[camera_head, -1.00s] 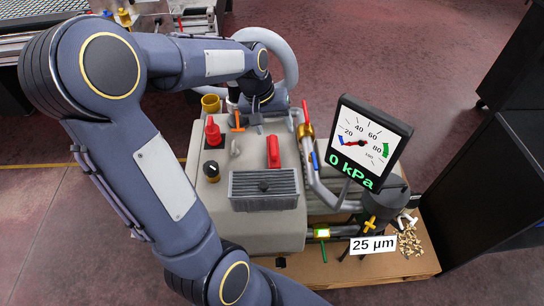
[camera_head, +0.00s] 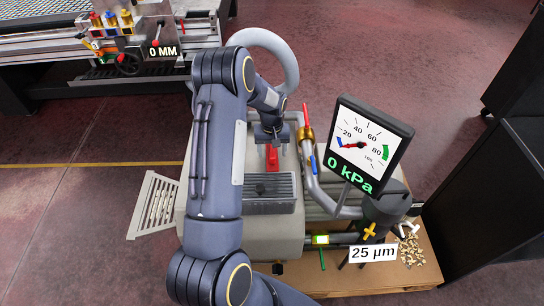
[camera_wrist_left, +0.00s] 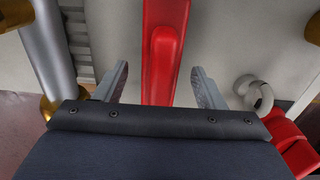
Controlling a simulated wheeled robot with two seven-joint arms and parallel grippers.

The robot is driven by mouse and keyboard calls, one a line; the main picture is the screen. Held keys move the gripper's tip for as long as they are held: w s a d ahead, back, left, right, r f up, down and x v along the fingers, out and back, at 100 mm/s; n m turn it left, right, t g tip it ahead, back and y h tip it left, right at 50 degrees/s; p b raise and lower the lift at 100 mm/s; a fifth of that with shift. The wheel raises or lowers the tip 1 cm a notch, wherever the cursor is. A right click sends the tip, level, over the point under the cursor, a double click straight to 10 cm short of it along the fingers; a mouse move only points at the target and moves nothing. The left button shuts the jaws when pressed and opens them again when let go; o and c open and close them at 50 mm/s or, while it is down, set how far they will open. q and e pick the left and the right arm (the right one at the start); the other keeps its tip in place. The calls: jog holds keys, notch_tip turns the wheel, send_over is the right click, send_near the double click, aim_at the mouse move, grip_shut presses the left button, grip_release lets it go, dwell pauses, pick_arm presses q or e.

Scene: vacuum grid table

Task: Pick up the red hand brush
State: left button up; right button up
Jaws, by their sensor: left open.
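The red hand brush (camera_head: 272,160) lies on top of the pale grey machine housing, just behind the dark ribbed block. It also shows in the left wrist view (camera_wrist_left: 163,48) as a long red body with a raised grip. My left gripper (camera_head: 271,144) is over the far part of the brush. In the left wrist view its two fingers (camera_wrist_left: 160,70) are apart, one on each side of the red body. They do not close on it. How far the fingertips are above the housing is hard to tell. My right gripper is not in view.
A ribbed block (camera_head: 268,193) is in front of the brush. A grey pipe with a brass collar (camera_head: 307,133) and a pressure gauge (camera_head: 365,143) stand to the right. A grey loop (camera_wrist_left: 262,93) and red part (camera_wrist_left: 290,140) show at right in the wrist view.

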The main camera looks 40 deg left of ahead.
pick_arm(q)
jog(key=shift+f, duration=0.7)
jog(key=c, duration=1.1)
jog(key=shift+r, duration=0.1)
jog(key=shift+c, duration=0.2)
notch_tip(320, 180, up, 10)
jog(key=shift+f, duration=0.1)
